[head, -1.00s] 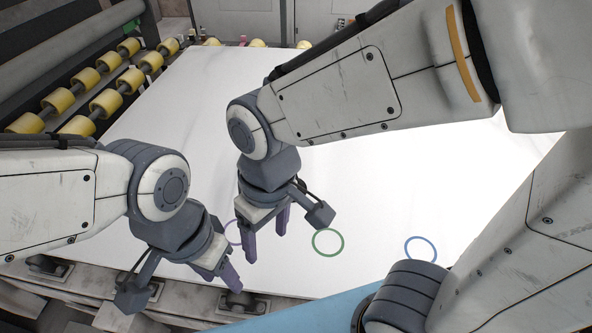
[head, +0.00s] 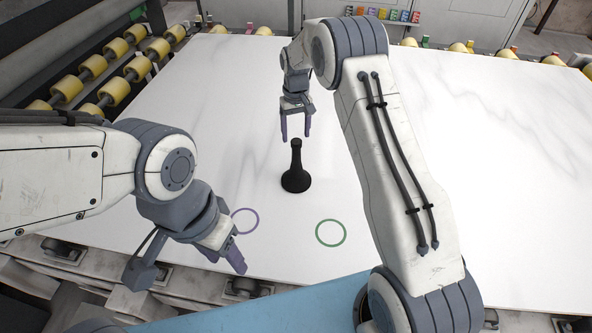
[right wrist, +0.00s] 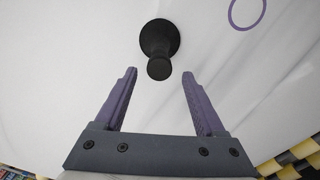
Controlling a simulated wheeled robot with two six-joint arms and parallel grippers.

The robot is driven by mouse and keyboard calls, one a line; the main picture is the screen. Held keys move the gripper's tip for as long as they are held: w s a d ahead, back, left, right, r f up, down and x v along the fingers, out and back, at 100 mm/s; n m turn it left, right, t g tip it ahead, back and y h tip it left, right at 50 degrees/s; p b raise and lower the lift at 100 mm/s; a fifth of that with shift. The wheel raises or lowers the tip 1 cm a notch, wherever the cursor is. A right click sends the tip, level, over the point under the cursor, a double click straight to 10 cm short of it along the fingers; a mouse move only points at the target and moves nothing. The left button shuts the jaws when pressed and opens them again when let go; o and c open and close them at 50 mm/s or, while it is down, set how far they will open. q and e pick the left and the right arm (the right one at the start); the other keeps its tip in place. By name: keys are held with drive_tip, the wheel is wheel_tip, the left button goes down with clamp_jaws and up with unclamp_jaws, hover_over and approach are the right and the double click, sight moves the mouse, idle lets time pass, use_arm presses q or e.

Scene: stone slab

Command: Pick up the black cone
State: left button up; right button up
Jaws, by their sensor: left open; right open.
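The black cone (head: 296,168) stands upright on the white stone slab (head: 200,100), with a wide round base and a narrow knobbed top. My right gripper (head: 296,136) is open and empty, just beyond the cone in the head view. In the right wrist view the cone (right wrist: 159,45) lies ahead of the open fingers (right wrist: 160,88), roughly centred between them and apart from both. My left gripper (head: 226,258) is open and empty near the slab's front left edge, away from the cone.
A purple ring (head: 245,221) and a green ring (head: 331,233) are marked on the slab near its front edge. The purple ring also shows in the right wrist view (right wrist: 247,12). Yellow rollers (head: 114,90) line the left side. Small coloured blocks (head: 393,15) sit at the back.

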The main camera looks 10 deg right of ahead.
sight(296, 149)
drive_tip(key=shift+f, duration=0.95)
wheel_tip(296, 149, down, 5)
drive_tip(key=p, duration=0.3)
drive_tip(key=shift+s+r+p, duration=0.1)
drive_tip(key=shift+r+p, duration=0.05)
drive_tip(key=shift+p, duration=0.15)
drive_tip(key=shift+f, duration=0.4)
clamp_jaws()
drive_tip(key=shift+r, duration=0.1)
